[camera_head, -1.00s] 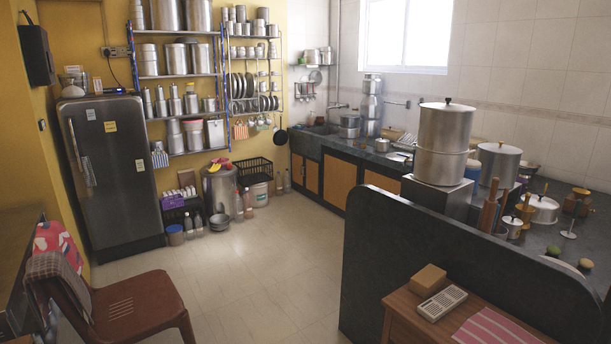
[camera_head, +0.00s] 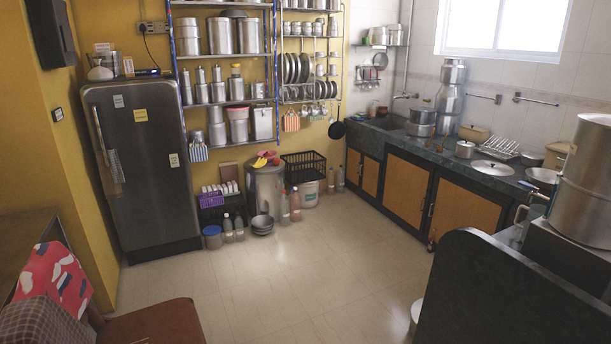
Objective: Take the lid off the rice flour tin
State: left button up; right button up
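Several steel canisters (camera_head: 220,35) stand on the upper part of the wall shelf at the back. Smaller steel tins (camera_head: 218,92) stand on the shelf below them. Any labels are too small to read, so I cannot tell which one is the rice flour tin. Neither of my grippers shows in the head view.
A dark fridge (camera_head: 145,170) stands left of the shelf. A chair (camera_head: 155,322) is at front left, a dark partition (camera_head: 490,290) at right. The middle floor (camera_head: 270,270) is clear.

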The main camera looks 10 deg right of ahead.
aim_at(461, 151)
jog(key=i+l+z, duration=0.25)
jog(key=i, duration=0.9)
jog(key=i+j+z, duration=0.25)
jog(key=i, duration=0.9)
jog(key=i+j, duration=0.1)
jog(key=i, duration=1.85)
jog(key=i+l+z, duration=0.2)
jog(key=i+z, duration=0.15)
jog(key=i, duration=0.3)
jog(key=i+z, duration=0.35)
jog(key=i, duration=0.25)
jog(key=i+l, duration=0.15)
jog(key=l, duration=0.2)
jog(key=i+l, duration=0.2)
jog(key=l, duration=0.15)
jog(key=i+l+u, duration=0.1)
jog(key=l, duration=0.25)
jog(key=i+l, duration=0.2)
jog(key=l, duration=0.15)
jog(key=i+l, duration=0.2)
jog(key=l, duration=0.15)
jog(key=l+u, duration=0.3)
jog(key=l, duration=0.35)
jog(key=i, duration=0.05)
